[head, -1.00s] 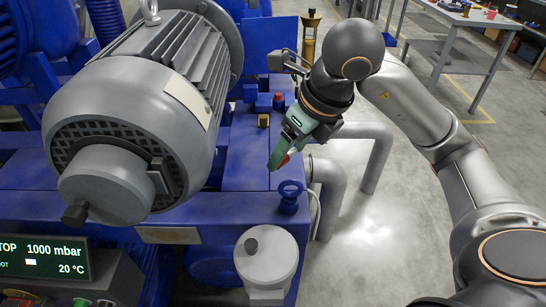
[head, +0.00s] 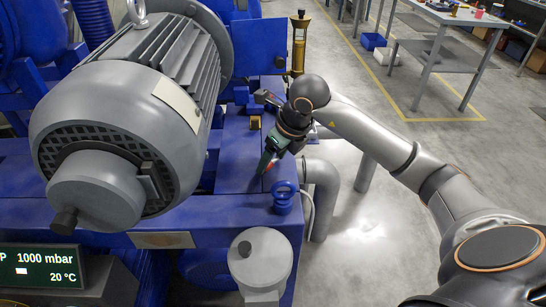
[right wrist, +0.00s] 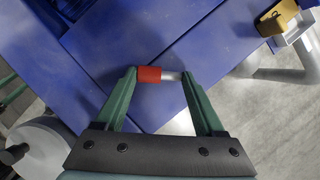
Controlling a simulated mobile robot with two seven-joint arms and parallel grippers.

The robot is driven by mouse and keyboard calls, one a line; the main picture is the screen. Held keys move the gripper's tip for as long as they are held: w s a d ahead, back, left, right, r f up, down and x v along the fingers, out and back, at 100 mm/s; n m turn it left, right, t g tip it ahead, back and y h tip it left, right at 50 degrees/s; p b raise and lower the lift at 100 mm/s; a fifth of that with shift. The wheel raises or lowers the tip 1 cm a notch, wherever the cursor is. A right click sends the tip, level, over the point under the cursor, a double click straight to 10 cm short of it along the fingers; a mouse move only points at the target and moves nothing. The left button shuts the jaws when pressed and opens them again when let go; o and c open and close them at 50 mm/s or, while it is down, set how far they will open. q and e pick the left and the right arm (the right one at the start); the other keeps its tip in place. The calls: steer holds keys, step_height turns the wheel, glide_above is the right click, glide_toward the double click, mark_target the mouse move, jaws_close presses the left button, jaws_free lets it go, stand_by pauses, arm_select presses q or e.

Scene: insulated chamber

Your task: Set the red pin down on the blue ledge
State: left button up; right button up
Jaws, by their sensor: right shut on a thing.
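My right gripper (head: 267,166) is shut on the red pin (right wrist: 149,75). In the right wrist view the pin lies crosswise between the green fingertips (right wrist: 158,76), with its bare silver end to the right. In the head view only a small red part of the pin (head: 270,164) shows beside the dark fingers. The blue ledge (head: 236,165) is the flat top beside the big grey motor. The gripper is over its right part, and the ledge fills much of the right wrist view (right wrist: 205,50). I cannot tell whether the pin touches it. My left gripper is not in view.
The grey motor (head: 130,110) stands left of the ledge. A blue valve handle (head: 284,195) and a grey capped cylinder (head: 260,262) are nearer. A yellow block (head: 254,123) sits farther back. Grey pipes (head: 321,190) run down on the right. The ledge's middle looks bare.

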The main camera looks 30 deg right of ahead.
steer(key=shift+f, duration=0.2)
steer(key=o, duration=1.5)
steer(key=shift+c, duration=0.2)
steer(key=shift+s+r, duration=0.1)
steer(key=shift+r, duration=0.45)
steer(key=v, duration=1.1)
steer(key=shift+s, duration=0.2)
steer(key=shift+r, duration=0.15)
